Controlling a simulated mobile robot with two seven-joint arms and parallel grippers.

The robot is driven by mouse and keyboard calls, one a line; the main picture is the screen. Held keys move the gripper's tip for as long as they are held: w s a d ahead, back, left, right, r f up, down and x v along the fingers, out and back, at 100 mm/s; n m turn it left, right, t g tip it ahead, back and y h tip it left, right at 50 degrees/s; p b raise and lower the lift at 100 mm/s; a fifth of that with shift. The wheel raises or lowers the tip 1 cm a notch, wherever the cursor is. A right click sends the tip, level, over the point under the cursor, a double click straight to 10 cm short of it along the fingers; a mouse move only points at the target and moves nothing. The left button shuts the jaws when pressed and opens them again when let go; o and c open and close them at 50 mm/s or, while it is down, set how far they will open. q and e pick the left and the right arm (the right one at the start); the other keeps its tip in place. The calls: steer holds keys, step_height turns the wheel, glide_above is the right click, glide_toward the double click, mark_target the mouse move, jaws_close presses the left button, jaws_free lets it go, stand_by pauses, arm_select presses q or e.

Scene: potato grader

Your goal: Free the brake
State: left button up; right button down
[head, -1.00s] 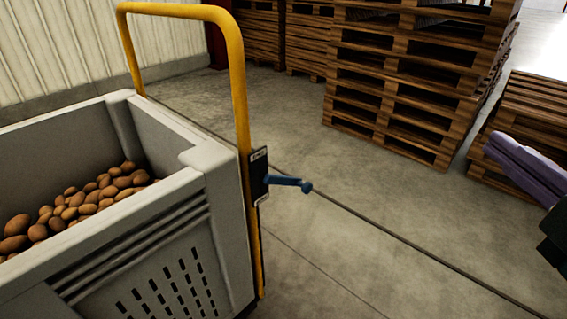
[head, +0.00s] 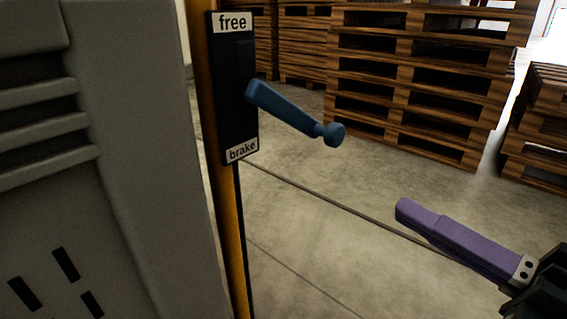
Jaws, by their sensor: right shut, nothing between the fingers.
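The blue brake lever (head: 293,112) sticks out from a black plate (head: 233,95) on the yellow post of the cart. The plate reads "free" at its top and "brake" at its bottom. The lever starts around the plate's middle and slopes down to the right, ending in a round knob. My right gripper (head: 400,212), with purple fingers, is at the lower right, shut and empty. Its tips are below and to the right of the knob, apart from it. My left gripper is not in view.
The grey crate wall (head: 150,150) of the cart fills the left side, beside the yellow post (head: 226,230). Stacked wooden pallets (head: 420,80) stand behind on the concrete floor. The space between the knob and my right gripper is clear.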

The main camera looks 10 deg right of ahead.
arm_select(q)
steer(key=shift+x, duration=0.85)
arm_select(e)
steer(key=shift+w+a+f+n+y, duration=0.1)
steer(key=shift+a+f+n+y, duration=0.1)
steer(key=shift+f, duration=0.3)
steer(key=shift+a+f+n+y, duration=0.1)
steer(key=shift+f+n, duration=0.1)
steer(key=shift+f, duration=0.3)
steer(key=b, duration=0.3)
glide_toward(302, 117)
steer(key=shift+w+a+f, duration=0.6)
steer(key=shift+w+f, duration=1.1)
steer(key=shift+w, duration=0.35)
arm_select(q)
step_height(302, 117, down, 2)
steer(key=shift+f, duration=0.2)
arm_select(e)
steer(key=shift+a, duration=0.1)
steer(key=shift+w+d+r+n, duration=0.15)
steer(key=shift+d+r+n, duration=0.05)
steer(key=shift+d+n, duration=0.1)
